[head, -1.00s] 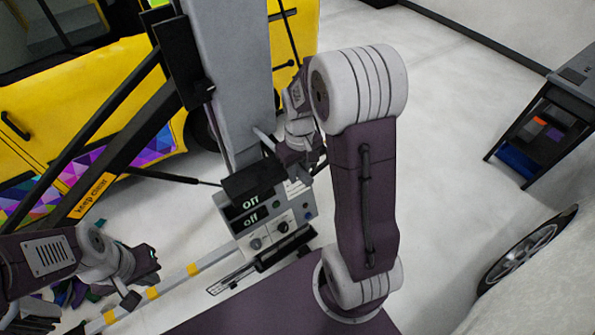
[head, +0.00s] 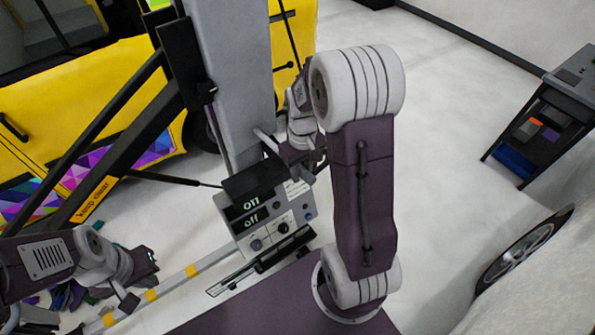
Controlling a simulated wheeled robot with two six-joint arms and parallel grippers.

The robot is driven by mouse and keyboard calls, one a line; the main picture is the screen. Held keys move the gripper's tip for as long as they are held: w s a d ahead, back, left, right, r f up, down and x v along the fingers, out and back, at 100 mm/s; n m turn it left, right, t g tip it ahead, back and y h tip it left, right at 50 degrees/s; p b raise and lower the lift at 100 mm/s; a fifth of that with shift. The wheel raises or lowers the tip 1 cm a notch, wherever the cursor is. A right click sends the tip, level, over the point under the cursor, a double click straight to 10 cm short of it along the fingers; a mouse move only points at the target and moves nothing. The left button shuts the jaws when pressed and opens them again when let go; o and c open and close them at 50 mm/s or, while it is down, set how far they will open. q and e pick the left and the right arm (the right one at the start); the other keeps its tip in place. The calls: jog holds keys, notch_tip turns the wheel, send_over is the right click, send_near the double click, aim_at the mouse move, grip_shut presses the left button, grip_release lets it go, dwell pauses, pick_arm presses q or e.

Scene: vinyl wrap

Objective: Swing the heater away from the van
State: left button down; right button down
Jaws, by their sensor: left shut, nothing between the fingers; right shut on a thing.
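The heater stands beside the yellow van (head: 75,95), with a tall grey post (head: 235,75), black slanted arms and a "keep clear" label (head: 92,199). Its control box (head: 272,222) shows two "OFF" readouts. A short grey handle (head: 264,139) sticks out from the post above the box. My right gripper (head: 287,155) is at this handle and shut on it; its fingertips are partly hidden behind my wrist and the box top. My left gripper (head: 142,283) is shut and empty at lower left, apart from the heater.
A dark cart (head: 545,120) with coloured items stands at the right. A car wheel (head: 525,248) is at lower right. A rail with yellow bands (head: 193,271) and crumpled wrap scraps (head: 75,297) lie at lower left. The floor between heater and cart is clear.

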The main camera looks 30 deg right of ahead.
pick_arm(q)
jog(key=shift+d+r, duration=0.2)
jog(key=shift+d, duration=0.15)
pick_arm(e)
jog(key=shift+s+d+f, duration=0.1)
jog(key=shift+d+f, duration=0.1)
jog(key=shift+d, duration=0.8)
pick_arm(q)
jog(key=shift+a+r+p, duration=0.1)
jog(key=shift+a+p, duration=0.2)
jog(key=shift+a, duration=0.05)
pick_arm(e)
jog(key=shift+d+r, duration=0.2)
jog(key=shift+d, duration=0.2)
pick_arm(q)
jog(key=shift+d, duration=0.35)
pick_arm(e)
jog(key=shift+w+d+f, duration=0.1)
jog(key=shift+w+d, duration=0.1)
jog(key=shift+d, duration=0.15)
jog(key=c, duration=0.9)
grip_release()
jog(key=shift+s, duration=0.1)
jog(key=shift+c, duration=0.2)
jog(key=shift+s, duration=0.1)
pick_arm(q)
jog(key=shift+s+r, duration=0.15)
jog(key=shift+s, duration=0.1)
pick_arm(e)
jog(key=shift+s, duration=0.1)
